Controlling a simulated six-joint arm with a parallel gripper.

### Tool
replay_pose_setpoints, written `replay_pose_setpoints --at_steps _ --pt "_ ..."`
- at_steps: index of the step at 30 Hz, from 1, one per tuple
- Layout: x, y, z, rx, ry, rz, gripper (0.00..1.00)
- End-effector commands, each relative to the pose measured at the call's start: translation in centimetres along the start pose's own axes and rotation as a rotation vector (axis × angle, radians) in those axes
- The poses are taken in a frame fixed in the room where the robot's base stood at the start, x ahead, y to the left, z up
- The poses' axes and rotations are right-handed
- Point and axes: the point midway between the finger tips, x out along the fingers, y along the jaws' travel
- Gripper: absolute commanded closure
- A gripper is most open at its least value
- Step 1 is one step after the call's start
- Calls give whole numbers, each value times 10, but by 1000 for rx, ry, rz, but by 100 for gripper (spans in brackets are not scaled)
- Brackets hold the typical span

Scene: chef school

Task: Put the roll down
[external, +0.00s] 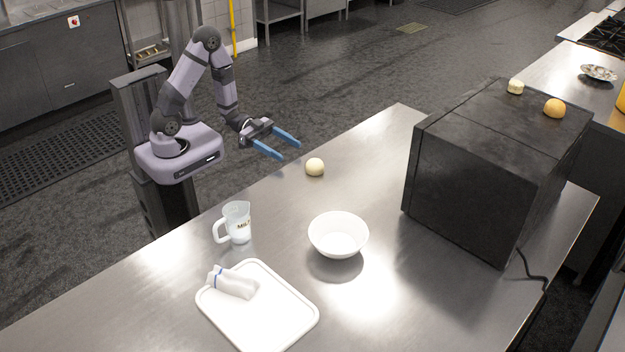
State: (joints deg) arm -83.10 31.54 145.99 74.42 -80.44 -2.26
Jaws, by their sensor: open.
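A small round cream-coloured ball, which looks like a roll (315,167), rests on the steel table (365,150) near its far left edge. My gripper (290,150) is open, with its two blue fingers apart and nothing between them. It is in the air, a little up and left of the roll in the picture, and does not touch it. A white rolled cloth with a blue stripe (233,283) lies on the white tray (290,332), at its upper left part.
A white bowl (338,235) stands mid-table. A clear measuring jug (236,223) stands left of it. A large black box (470,170) fills the right side, with a pale round item (515,87) and an orange one (554,108) on top. Bare table lies between roll and bowl.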

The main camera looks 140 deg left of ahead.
Motion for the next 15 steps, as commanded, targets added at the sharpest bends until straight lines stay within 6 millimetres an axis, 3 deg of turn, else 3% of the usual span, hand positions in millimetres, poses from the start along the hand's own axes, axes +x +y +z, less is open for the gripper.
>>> replay_pose_setpoints --at_steps 15 --pt "-10 1 -1 -1 5 -2 35"
